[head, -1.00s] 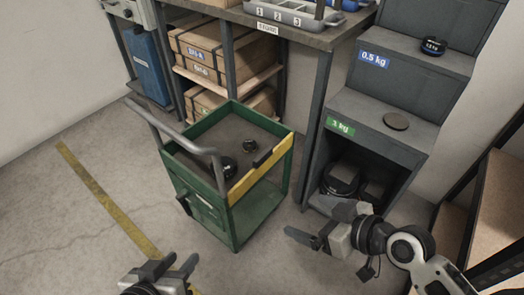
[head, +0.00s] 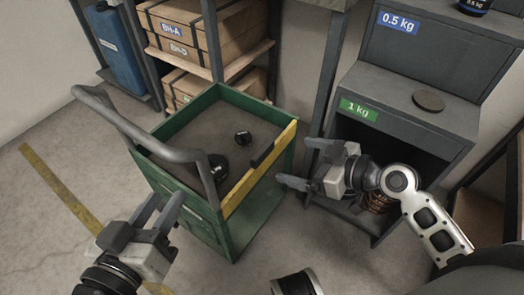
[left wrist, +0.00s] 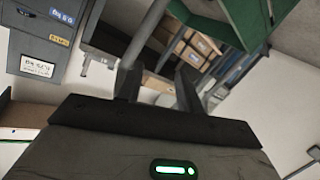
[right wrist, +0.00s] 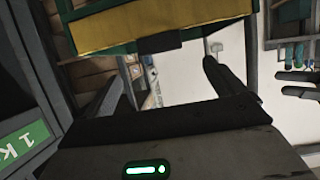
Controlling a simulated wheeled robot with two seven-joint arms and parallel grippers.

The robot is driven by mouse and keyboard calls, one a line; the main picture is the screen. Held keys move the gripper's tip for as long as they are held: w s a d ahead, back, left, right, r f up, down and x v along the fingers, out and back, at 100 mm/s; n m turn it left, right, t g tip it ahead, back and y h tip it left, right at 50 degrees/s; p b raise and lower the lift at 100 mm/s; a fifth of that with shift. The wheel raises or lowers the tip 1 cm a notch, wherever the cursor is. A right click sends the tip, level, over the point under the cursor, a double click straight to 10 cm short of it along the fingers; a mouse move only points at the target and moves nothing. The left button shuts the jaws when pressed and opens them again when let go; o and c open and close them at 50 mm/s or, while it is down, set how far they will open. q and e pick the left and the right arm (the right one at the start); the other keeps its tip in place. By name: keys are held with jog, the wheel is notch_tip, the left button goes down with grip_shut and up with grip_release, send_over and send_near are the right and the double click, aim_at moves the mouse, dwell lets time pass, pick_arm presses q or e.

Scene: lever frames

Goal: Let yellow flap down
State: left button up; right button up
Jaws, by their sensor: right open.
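The yellow flap (head: 241,189) stands upright along the right side of the green cart (head: 160,170), with a black handle (head: 262,155) at its top edge. In the right wrist view the flap (right wrist: 150,32) is a wide yellow band ahead of the fingers, with its black handle (right wrist: 160,43) between and beyond them. My right gripper (head: 299,164) is open and empty, just right of the flap, apparently apart from it. My left gripper (head: 164,207) has its fingers apart and empty, in front of the cart's near left side; its fingers show in the left wrist view (left wrist: 157,78).
Two dark round objects, one small (head: 243,138) and one larger (head: 217,165), sit on the cart's top. A grey push handle (head: 140,128) rises at its left. Grey stepped shelving (head: 395,120) stands right, wooden boxes (head: 200,40) behind. Floor at left is clear.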

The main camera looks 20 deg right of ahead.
aim_at(266, 152)
jog(key=b+x, duration=0.2)
jog(key=x, duration=0.8)
jog(key=shift+f, duration=0.15)
jog(key=shift+w+a+f, duration=0.15)
jog(key=shift+w+a, duration=0.2)
jog(key=shift+w, duration=0.05)
pick_arm(q)
jog(key=shift+w+d+r+n+h, duration=0.1)
jog(key=shift+d+r+n+h, duration=0.2)
jog(key=shift+r+n+h, duration=0.15)
pick_arm(e)
jog(key=c, duration=1.4)
